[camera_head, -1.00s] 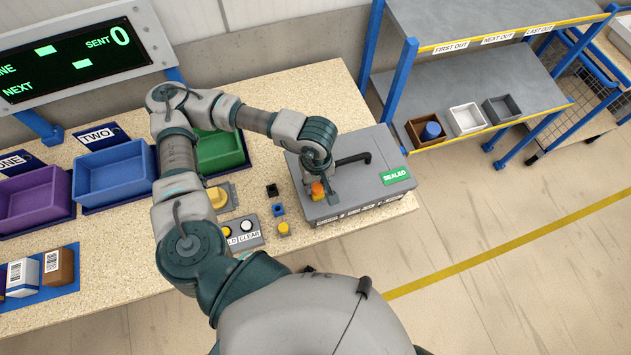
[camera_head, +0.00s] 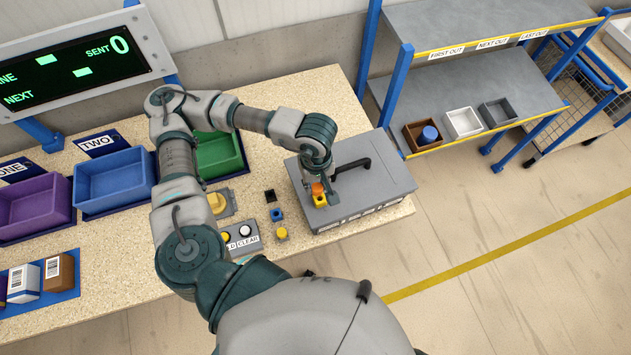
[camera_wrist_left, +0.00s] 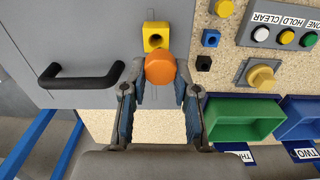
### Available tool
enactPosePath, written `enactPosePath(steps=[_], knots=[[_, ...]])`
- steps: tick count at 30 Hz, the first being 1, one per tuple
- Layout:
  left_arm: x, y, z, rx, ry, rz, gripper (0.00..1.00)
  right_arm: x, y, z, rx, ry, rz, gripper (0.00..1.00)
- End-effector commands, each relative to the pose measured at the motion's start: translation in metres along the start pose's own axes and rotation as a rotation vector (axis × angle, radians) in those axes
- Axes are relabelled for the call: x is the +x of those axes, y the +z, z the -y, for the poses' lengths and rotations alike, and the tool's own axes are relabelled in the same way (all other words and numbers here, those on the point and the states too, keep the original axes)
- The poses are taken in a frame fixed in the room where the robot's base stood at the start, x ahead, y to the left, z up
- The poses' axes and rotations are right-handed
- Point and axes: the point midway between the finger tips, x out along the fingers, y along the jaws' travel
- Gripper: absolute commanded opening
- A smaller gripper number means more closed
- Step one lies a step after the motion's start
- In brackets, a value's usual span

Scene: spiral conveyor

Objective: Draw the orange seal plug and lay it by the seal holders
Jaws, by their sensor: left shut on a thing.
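The orange seal plug (camera_wrist_left: 160,68) is held between the fingers of my left gripper (camera_wrist_left: 160,85); it also shows small in the head view (camera_head: 317,190). A yellow socket block (camera_wrist_left: 156,30) on the grey case (camera_head: 374,190) shows a dark open hole, and the plug is just beside it in the picture, apart from the hole. My left gripper also shows in the head view (camera_head: 318,188), over the case's near left corner. A small black block (camera_head: 269,195) and a small blue block (camera_head: 277,214), which look like the seal holders, stand on the table left of the case. My right gripper is out of view.
A black handle (camera_head: 352,165) lies on the case top. A button panel (camera_head: 243,238) and a yellow knob (camera_head: 217,202) are left of the small blocks. Green (camera_head: 218,155) and blue (camera_head: 114,176) bins stand farther left. Speckled table shows bare around the blocks.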

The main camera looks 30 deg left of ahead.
Motion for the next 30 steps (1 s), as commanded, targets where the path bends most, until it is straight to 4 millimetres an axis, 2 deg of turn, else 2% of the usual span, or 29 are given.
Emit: enactPosePath(steps=[14, 23, 30], knots=[[-0.007, -0.001, 0.001, 0.001, 0.001, 0.0, 0.0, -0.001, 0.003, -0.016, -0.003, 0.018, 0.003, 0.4], [-0.031, -0.001, 0.0, 0.001, 0.002, 0.0, 0.0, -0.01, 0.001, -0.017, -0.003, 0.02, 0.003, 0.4], [-0.046, 0.0, 0.0, 0.001, 0.002, 0.0, 0.0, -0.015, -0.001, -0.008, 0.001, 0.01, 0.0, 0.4]])
